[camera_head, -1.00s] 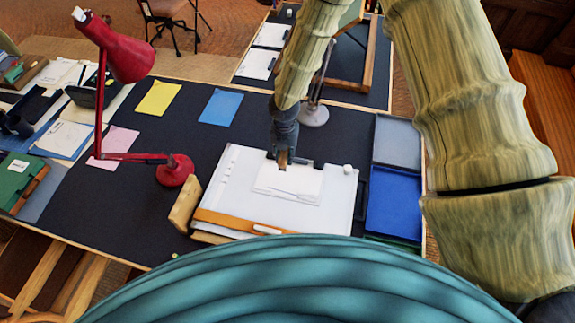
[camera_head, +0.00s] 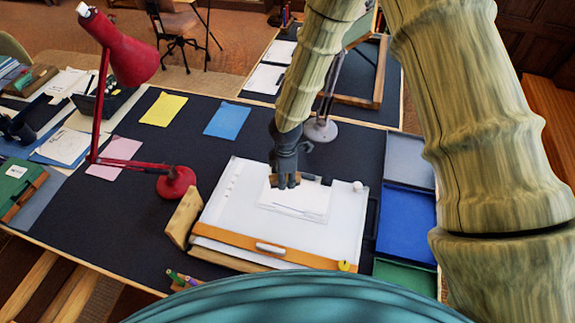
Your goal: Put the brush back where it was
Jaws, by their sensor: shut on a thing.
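My gripper (camera_head: 285,184) is above the upper part of the white drafting board (camera_head: 225,215), at the top edge of a white paper sheet (camera_head: 310,205). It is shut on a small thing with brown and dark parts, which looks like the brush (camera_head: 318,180). The dark part sticks out to the right of the fingers. The fingers hide much of it, and I cannot tell whether it touches the board.
A wooden bar (camera_head: 235,239) crosses the board's near edge. A red lamp (camera_head: 176,183) stands left. Blue (camera_head: 406,220) and grey (camera_head: 410,160) trays lie right. A white knob-like thing (camera_head: 358,186) is at the board's upper right.

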